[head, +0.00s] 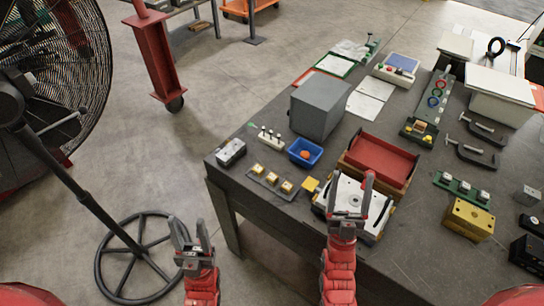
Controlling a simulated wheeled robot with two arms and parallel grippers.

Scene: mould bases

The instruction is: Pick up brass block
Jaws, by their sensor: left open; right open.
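A brass-coloured block (468,219) with small dark holes sits on the right part of the dark table. Several smaller brass-yellow blocks (271,179) stand in a row on a grey strip near the table's left front edge. My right gripper (350,188) is open above a white-topped plate (378,205) at the table's front and partly hides it. It is well left of the large brass block, and I see nothing held in it. My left gripper (190,236) is open and empty, off the table over the floor at the left.
The dark table (420,262) is crowded. A grey box (320,105), a blue bin (304,152) and a red tray (381,158) stand behind my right gripper. Black clamps (470,152) lie behind the large brass block. A large fan (50,75) stands at left. The table's front right is partly clear.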

